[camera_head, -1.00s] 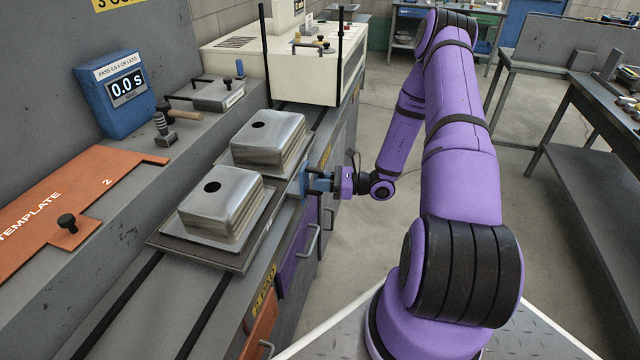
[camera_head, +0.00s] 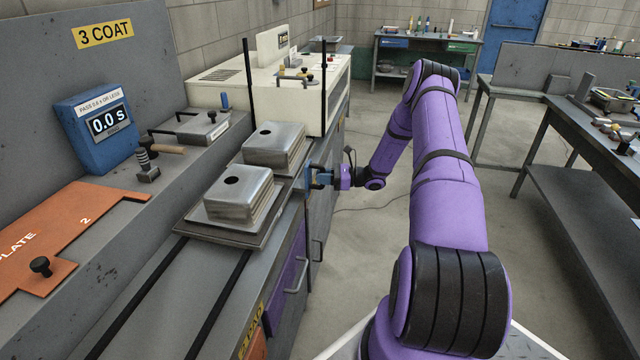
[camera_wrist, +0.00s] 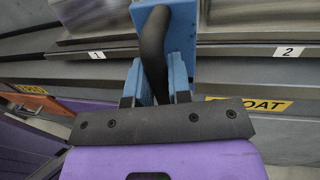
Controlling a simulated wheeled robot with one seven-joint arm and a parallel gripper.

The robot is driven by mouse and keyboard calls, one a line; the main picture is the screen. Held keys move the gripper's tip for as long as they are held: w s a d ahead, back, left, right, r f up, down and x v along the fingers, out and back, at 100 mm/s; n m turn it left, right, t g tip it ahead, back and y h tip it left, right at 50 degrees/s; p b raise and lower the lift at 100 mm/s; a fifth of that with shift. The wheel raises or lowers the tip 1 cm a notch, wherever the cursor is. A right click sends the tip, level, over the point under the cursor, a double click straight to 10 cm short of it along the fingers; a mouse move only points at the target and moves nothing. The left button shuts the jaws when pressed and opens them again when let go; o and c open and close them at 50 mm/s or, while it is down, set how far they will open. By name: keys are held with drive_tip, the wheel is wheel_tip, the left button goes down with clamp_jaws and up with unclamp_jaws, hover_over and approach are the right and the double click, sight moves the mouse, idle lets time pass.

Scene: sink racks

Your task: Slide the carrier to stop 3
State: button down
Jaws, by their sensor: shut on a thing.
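The carrier (camera_head: 190,235) is a flat grey tray on the bench rails, bearing two stacks of metal sinks, a near one (camera_head: 238,193) and a far one (camera_head: 274,148). Its blue handle bracket (camera_head: 309,177) is on the aisle side. Number plates 1 (camera_wrist: 97,55) and 2 (camera_wrist: 289,52) show on the bench edge. I cannot make out a stop 3 plate.
A cream machine (camera_head: 300,95) with black posts stands farther along the bench. A yellow "3 COAT" sign (camera_head: 104,33) is on the wall panel. A blue timer (camera_head: 97,130) reads 0.0 s.

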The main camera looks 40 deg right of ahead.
drive_tip(key=shift+w+d, duration=0.35)
drive_tip(key=shift+d, duration=0.1)
drive_tip(key=c, duration=1.1)
unclamp_jaws()
drive_tip(key=shift+d, duration=0.1)
drive_tip(key=v, duration=1)
drive_tip(key=shift+s+d, duration=0.2)
drive_tip(key=shift+s, duration=0.05)
